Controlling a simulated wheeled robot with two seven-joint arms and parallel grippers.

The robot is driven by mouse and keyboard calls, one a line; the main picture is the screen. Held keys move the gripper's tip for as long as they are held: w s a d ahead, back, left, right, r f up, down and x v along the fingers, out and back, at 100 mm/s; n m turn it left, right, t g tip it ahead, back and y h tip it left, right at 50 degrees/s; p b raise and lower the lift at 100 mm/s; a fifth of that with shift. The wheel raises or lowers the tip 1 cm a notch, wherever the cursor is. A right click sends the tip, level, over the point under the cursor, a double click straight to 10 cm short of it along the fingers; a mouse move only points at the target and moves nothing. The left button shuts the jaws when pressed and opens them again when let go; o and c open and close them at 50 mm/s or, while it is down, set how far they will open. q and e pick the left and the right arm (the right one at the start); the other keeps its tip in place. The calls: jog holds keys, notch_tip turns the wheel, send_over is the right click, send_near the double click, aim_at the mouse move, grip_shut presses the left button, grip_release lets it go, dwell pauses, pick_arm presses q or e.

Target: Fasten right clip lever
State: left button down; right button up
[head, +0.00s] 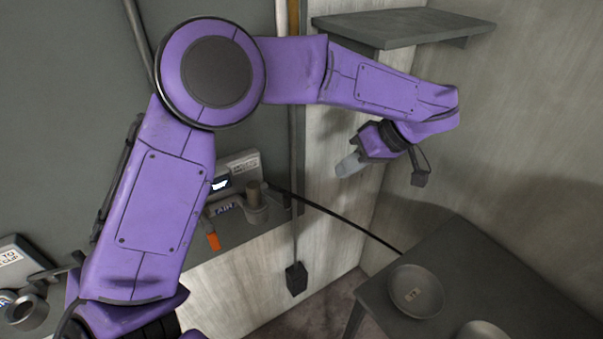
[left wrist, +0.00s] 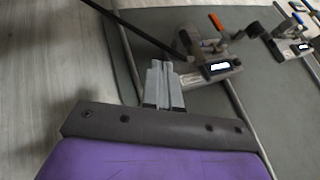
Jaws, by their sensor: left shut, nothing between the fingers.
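A grey clip device (head: 236,207) with a small lit screen and a cylindrical part sits on the wall ledge. An orange lever (head: 213,241) hangs off its front edge, pointing down. In the left wrist view the device (left wrist: 222,70) is just beyond my fingers, with its orange lever (left wrist: 216,22) on the far side. My left gripper (head: 350,166) is to the right of the device and above it, apart from the lever. Its fingers are shut and empty, as the left wrist view also shows (left wrist: 162,72). My right gripper is not in view.
A second device (head: 25,305) stands at the lower left, partly cut off. A dark table (head: 465,265) with a bowl (head: 415,290) is at the lower right. A shelf (head: 400,27) juts out above my arm. A black cable (head: 340,218) runs from the device towards the table.

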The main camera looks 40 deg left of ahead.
pick_arm(q)
jog(key=s+a+f+p, duration=0.3)
jog(key=s+a+f, duration=0.2)
jog(key=a+f, duration=0.3)
jog(key=shift+w, duration=0.1)
dwell(0.3)
